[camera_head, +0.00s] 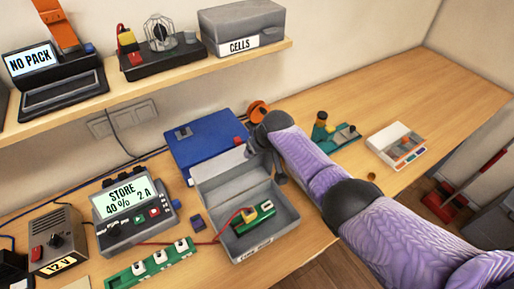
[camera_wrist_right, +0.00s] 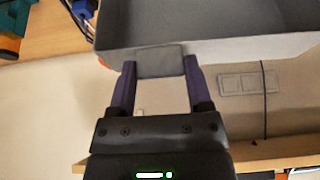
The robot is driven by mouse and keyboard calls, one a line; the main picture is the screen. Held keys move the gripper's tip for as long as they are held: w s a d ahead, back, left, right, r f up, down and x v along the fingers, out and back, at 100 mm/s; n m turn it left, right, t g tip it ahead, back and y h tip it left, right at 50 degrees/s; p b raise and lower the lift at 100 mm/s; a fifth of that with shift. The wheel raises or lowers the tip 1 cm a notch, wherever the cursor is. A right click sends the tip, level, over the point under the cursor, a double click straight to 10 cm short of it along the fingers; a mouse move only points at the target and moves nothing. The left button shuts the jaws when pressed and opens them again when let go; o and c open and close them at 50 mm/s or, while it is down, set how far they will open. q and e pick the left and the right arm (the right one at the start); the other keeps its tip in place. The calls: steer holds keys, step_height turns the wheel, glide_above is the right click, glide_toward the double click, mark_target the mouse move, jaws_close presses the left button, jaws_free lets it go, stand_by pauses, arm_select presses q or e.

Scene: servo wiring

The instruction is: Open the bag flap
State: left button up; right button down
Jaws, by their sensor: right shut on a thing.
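The grey bag (camera_head: 282,222) lies open on the bench in the head view, with its grey flap (camera_head: 215,172) raised at the back, beside the blue case. A green pack (camera_head: 250,217) with red wires lies inside it. My right gripper (camera_head: 262,160) is at the flap's right end; its fingers are partly hidden by my wrist. In the right wrist view, my purple fingers (camera_wrist_right: 158,82) are shut on a grey tab (camera_wrist_right: 160,60) at the edge of the flap (camera_wrist_right: 225,52). My left gripper is not in view.
A blue case (camera_head: 205,138) lies behind the bag. A charger (camera_head: 130,215), a power supply (camera_head: 55,240) and a green strip (camera_head: 150,262) stand at left. A white tray (camera_head: 397,146) lies at right. A shelf (camera_head: 200,72) hangs above; the far right bench is clear.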

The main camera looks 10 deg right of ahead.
stand_by(0.7)
jaws_free()
steer(key=p+v, duration=0.4)
steer(key=v, duration=0.6)
steer(key=shift+s, duration=0.1)
